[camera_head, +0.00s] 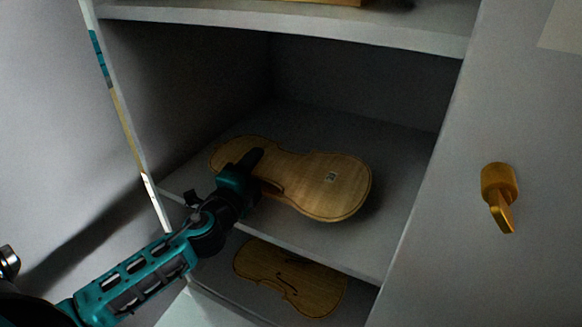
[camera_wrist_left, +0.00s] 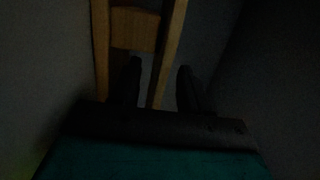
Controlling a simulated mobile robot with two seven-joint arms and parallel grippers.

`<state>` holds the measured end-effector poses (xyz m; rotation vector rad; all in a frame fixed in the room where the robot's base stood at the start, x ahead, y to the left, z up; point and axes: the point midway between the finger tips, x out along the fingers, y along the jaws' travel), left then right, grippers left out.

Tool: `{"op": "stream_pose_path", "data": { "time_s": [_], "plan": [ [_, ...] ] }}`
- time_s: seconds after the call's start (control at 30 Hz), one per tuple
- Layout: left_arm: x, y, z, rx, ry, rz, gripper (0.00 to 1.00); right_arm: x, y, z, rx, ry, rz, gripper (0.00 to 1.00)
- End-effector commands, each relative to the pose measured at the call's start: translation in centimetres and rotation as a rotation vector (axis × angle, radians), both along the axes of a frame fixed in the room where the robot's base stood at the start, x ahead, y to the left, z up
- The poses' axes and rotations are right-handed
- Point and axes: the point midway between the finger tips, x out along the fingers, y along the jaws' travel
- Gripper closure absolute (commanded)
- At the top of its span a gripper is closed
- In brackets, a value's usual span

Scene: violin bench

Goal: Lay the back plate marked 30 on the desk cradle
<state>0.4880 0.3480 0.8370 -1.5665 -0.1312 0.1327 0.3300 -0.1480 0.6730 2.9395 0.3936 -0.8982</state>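A violin back plate (camera_head: 310,184) of pale wood lies flat on the cabinet's middle shelf in the head view. It has a small white label (camera_head: 331,176) whose marking is too small to read. My left gripper (camera_head: 254,162) reaches in from the left at the plate's waist. In the dark left wrist view, its two fingers (camera_wrist_left: 160,88) stand apart, with a thin wooden edge (camera_wrist_left: 168,62) running between them and dark gaps on both sides. The desk cradle and my right gripper are not in view.
A second violin plate (camera_head: 290,277), with f-holes, lies on the shelf below. The middle shelf (camera_head: 385,135) has a bare area behind the plate. An upper shelf (camera_head: 300,27) is overhead, and a door with a brass handle (camera_head: 499,190) is at right.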

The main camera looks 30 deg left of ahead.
Motion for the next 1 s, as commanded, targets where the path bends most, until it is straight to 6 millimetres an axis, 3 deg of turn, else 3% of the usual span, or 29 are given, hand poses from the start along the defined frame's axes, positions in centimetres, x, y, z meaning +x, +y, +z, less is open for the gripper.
{"op": "stream_pose_path", "data": {
  "time_s": [0.47, 0.87, 1.0],
  "plan": [
    [0.0, 0.0, 0.0, 0.000, 0.000, 0.000, 1.00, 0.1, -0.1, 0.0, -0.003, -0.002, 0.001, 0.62],
    [0.0, 0.0, 0.1, -0.001, -0.001, -0.001, 1.00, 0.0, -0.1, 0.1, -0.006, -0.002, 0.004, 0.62],
    [0.0, 0.0, 1.0, -0.001, -0.002, -0.001, 1.00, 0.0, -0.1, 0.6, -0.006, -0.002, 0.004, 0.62]
  ]
}}
